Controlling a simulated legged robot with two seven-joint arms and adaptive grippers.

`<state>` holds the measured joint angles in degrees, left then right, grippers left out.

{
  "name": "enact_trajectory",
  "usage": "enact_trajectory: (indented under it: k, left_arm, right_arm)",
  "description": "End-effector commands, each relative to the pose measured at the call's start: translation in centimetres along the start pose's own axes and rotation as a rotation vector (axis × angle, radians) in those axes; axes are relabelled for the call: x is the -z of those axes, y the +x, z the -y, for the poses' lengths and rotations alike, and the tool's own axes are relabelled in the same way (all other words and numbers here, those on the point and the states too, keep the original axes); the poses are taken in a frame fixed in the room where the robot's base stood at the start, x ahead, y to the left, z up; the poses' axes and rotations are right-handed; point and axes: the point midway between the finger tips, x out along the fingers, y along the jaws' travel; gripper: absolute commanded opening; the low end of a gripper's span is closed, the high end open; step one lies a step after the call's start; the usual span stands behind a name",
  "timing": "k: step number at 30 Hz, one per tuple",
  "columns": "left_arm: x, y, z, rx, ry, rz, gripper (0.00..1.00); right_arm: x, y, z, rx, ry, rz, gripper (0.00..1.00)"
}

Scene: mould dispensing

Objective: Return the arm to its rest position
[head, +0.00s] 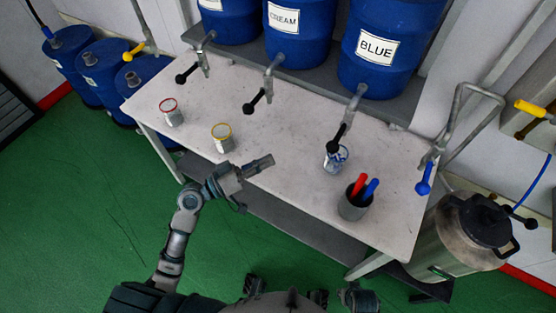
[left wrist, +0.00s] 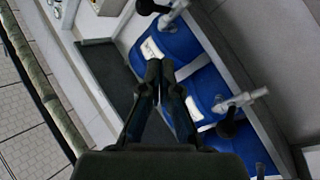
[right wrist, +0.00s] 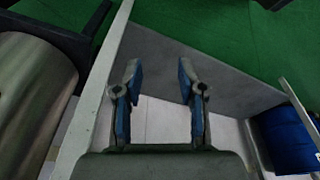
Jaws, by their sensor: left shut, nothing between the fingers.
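My left arm reaches in from the left in the head view. Its gripper (head: 268,161) is shut and empty, above the front part of the white table (head: 290,150). In the left wrist view the left fingertips (left wrist: 159,70) meet with nothing between them. My right gripper (right wrist: 160,78) shows in the right wrist view with its fingers spread apart and nothing between them. In the head view only a bit of my right arm shows at the bottom edge; its fingers cannot be made out there.
On the table stand a red-rimmed can (head: 171,112), a yellow-rimmed can (head: 222,138), a blue-and-white can (head: 335,159) under a tap, and a grey cup (head: 352,207) holding red and blue tools. Blue barrels (head: 384,75) stand behind. A steel vessel (head: 455,240) stands at right.

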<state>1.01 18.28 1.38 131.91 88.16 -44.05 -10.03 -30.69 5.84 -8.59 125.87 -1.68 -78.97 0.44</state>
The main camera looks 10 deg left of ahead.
Motion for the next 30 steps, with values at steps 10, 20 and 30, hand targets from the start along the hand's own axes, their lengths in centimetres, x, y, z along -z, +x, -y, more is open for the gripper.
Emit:
enact_trajectory:
  k: [10,20,30]
  left_arm:
    - [-0.7,1.4,-0.8,0.003,0.011,0.012,0.00]
    - [-0.3,0.5,-0.2,0.002,0.003,0.005,0.00]
    - [-7.8,-0.9,2.4,0.167,0.054,0.200,0.00]
  right_arm:
    - [0.0,0.2,-0.5,0.009,0.004,-0.004,0.40]
    - [-0.1,0.2,-1.0,0.000,-0.001,-0.002,0.40]
    - [0.1,-1.3,-0.6,0.008,0.002,-0.007,0.40]
